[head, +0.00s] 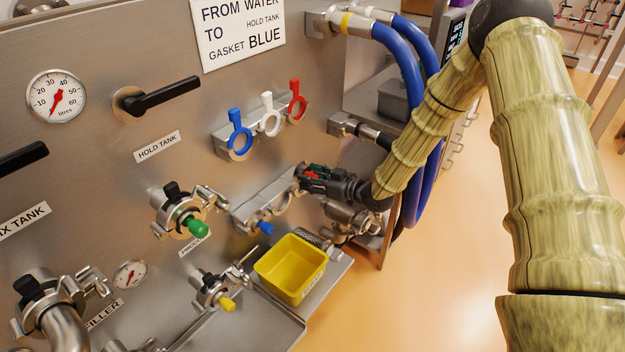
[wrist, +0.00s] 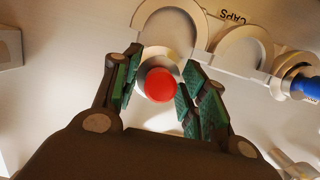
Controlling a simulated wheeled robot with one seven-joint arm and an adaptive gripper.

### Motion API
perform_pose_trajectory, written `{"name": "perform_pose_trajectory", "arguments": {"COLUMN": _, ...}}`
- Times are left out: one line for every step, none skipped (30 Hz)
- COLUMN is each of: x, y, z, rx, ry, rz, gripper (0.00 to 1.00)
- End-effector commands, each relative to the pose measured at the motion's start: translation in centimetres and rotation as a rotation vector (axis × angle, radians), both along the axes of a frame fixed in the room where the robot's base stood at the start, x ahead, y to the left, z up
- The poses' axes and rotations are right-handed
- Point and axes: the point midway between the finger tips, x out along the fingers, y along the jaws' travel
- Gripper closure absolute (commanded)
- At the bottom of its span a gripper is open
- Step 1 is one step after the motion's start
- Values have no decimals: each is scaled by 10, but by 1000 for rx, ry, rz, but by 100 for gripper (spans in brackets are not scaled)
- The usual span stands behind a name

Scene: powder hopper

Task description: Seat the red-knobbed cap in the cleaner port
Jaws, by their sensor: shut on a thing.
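My gripper (head: 314,174) is at the right end of the caps rack (head: 250,206) on the steel panel. In the wrist view its padded fingers (wrist: 160,90) are shut on the red-knobbed cap (wrist: 160,84), one on each side of the knob. The cap's metal disc shows behind the knob, close to a half-ring holder of the rack (wrist: 245,48); I cannot tell whether it touches the holder. In the head view only a little red shows between the fingers. No port label that I can read says cleaner, so I cannot identify that port.
A blue-knobbed cap (head: 265,228) sits in the rack. Green-knobbed (head: 196,228) and yellow-knobbed (head: 227,304) caps are on clamped fittings to the left. A yellow bin (head: 291,268) stands below the rack. Blue hoses (head: 410,60) hang behind my arm. The floor at right is clear.

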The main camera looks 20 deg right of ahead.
Motion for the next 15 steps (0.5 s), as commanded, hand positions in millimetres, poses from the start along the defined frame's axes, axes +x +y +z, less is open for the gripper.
{"name": "perform_pose_trajectory", "arguments": {"x": 0, "y": 0, "z": 2, "rx": 1, "ry": -1, "rz": 0, "gripper": 86}}
{"name": "perform_pose_trajectory", "arguments": {"x": 0, "y": 0, "z": 2, "rx": 0, "ry": 0, "rz": 0, "gripper": 86}}
{"name": "perform_pose_trajectory", "arguments": {"x": -1, "y": -1, "z": 2, "rx": 0, "ry": 0, "rz": 0, "gripper": 86}}
{"name": "perform_pose_trajectory", "arguments": {"x": -2, "y": -2, "z": 2, "rx": 0, "ry": 0, "rz": -1, "gripper": 86}}
{"name": "perform_pose_trajectory", "arguments": {"x": -3, "y": -3, "z": 2, "rx": 0, "ry": 0, "rz": -1, "gripper": 86}}
{"name": "perform_pose_trajectory", "arguments": {"x": -6, "y": -6, "z": 2, "rx": 1, "ry": 0, "rz": -1, "gripper": 86}}
{"name": "perform_pose_trajectory", "arguments": {"x": -8, "y": -7, "z": 3, "rx": 1, "ry": 0, "rz": -1, "gripper": 86}}
{"name": "perform_pose_trajectory", "arguments": {"x": -10, "y": -9, "z": 3, "rx": 1, "ry": 0, "rz": -1, "gripper": 86}}
{"name": "perform_pose_trajectory", "arguments": {"x": -13, "y": -11, "z": 3, "rx": 1, "ry": 1, "rz": 0, "gripper": 86}}
{"name": "perform_pose_trajectory", "arguments": {"x": -16, "y": -12, "z": 3, "rx": 1, "ry": 1, "rz": 0, "gripper": 86}}
{"name": "perform_pose_trajectory", "arguments": {"x": -18, "y": -14, "z": 3, "rx": 1, "ry": 1, "rz": 0, "gripper": 86}}
{"name": "perform_pose_trajectory", "arguments": {"x": -20, "y": -16, "z": 3, "rx": 1, "ry": 1, "rz": 0, "gripper": 86}}
{"name": "perform_pose_trajectory", "arguments": {"x": -22, "y": -18, "z": 3, "rx": 1, "ry": 0, "rz": 0, "gripper": 86}}
{"name": "perform_pose_trajectory", "arguments": {"x": -25, "y": -19, "z": 3, "rx": 1, "ry": 0, "rz": -1, "gripper": 86}}
{"name": "perform_pose_trajectory", "arguments": {"x": -27, "y": -22, "z": 3, "rx": 0, "ry": 0, "rz": -1, "gripper": 86}}
